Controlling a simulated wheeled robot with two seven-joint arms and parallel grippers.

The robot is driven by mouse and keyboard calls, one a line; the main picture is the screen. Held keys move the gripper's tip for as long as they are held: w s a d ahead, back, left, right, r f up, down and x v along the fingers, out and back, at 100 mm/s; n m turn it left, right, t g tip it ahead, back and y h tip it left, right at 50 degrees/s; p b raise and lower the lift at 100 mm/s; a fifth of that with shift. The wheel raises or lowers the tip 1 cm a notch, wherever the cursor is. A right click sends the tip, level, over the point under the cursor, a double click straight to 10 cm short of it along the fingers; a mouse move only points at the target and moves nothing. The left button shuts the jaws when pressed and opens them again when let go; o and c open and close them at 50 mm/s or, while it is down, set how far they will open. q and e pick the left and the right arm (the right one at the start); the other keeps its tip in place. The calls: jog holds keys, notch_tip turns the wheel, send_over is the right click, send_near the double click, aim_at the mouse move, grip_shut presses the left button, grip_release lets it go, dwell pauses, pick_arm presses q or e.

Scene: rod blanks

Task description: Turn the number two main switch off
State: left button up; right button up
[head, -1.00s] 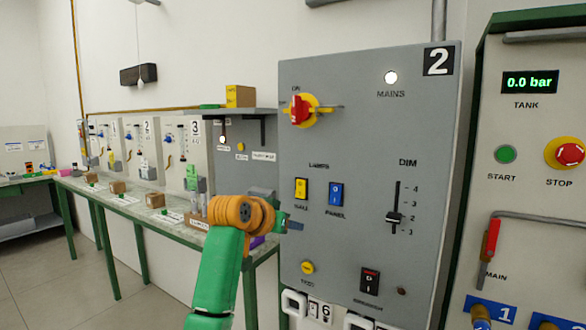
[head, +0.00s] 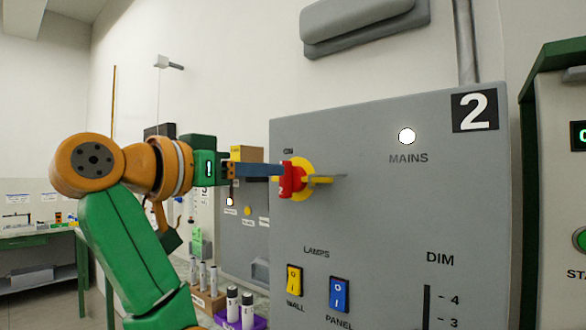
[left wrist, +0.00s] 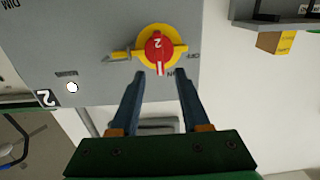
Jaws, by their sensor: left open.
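The number two main switch (head: 291,180) is a red rotary handle on a yellow disc, at the upper left of the grey panel marked 2 (head: 400,215). The label ON stands just above it, and the mains lamp (head: 406,136) is lit white. My left gripper (head: 277,170) points at the switch from the left. In the left wrist view its two blue fingers (left wrist: 160,74) are open, with the red handle (left wrist: 158,47) just beyond their tips and roughly between them. Whether they touch it I cannot tell. My right gripper is not in view.
Below the switch are a yellow wall-lamp rocker (head: 294,280), a blue panel-lamp rocker (head: 340,294) and the dim slider (head: 427,305). A yellow bar sticks out beside the switch disc. A bench with bottles (head: 240,308) stands at the left, behind my arm.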

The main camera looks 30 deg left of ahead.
aim_at(296, 179)
pick_arm(q)
jog(key=w+p, duration=0.1)
jog(key=w, duration=0.3)
jog(key=shift+w+d+p, duration=0.2)
jog(key=shift+w+p, duration=0.1)
jog(key=shift+p, duration=0.1)
jog(key=shift+s+r, duration=0.15)
jog(key=shift+s, duration=0.15)
grip_shut()
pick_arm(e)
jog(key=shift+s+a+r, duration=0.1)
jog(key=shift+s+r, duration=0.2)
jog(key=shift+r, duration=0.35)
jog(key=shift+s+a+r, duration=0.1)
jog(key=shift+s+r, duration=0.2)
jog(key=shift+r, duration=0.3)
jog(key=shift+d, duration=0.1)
